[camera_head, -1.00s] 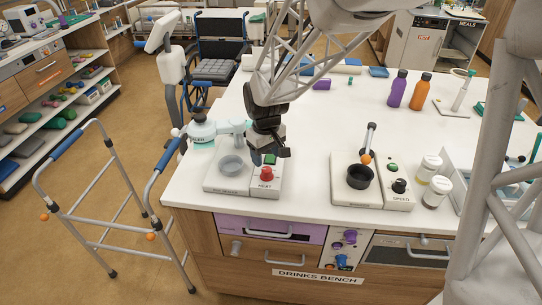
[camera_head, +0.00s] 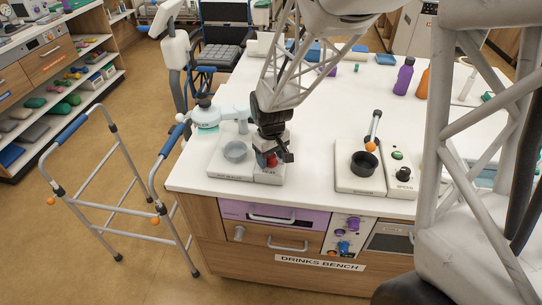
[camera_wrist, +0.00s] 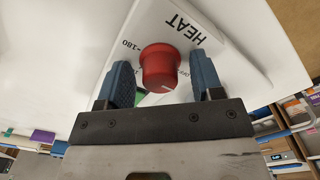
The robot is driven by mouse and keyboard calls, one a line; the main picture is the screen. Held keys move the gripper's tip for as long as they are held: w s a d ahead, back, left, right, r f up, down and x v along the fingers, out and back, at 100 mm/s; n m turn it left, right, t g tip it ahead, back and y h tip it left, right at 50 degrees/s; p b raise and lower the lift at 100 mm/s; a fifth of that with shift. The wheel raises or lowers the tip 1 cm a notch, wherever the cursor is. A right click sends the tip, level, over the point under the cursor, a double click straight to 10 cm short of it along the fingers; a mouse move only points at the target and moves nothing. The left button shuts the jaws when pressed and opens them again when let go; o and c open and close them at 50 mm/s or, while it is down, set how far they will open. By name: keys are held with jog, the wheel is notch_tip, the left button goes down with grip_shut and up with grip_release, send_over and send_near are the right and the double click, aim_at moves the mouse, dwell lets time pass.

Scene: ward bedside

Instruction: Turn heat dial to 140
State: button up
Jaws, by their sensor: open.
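The heat dial is a red knob (camera_wrist: 160,68) on a white panel (camera_wrist: 120,35) marked HEAT, with a 180 mark beside it in the wrist view. A pale pointer line shows on the knob's side facing my gripper; its exact setting is hard to read. My gripper (camera_wrist: 164,82) is open, with one blue finger on each side of the knob and small gaps showing. In the head view, my gripper (camera_head: 274,156) is low over the heater unit (camera_head: 230,168), and the red knob (camera_head: 271,160) is partly hidden behind it. A green part shows beside the left finger in the wrist view.
A grey dish (camera_head: 235,151) sits on the heater unit, left of my gripper. Bottles (camera_head: 404,77) stand farther back. The bench middle is clear.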

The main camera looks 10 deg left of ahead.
jog(key=c, duration=0.9)
jog(key=shift+m, duration=0.3)
jog(key=m, duration=1.1)
jog(key=o, duration=0.9)
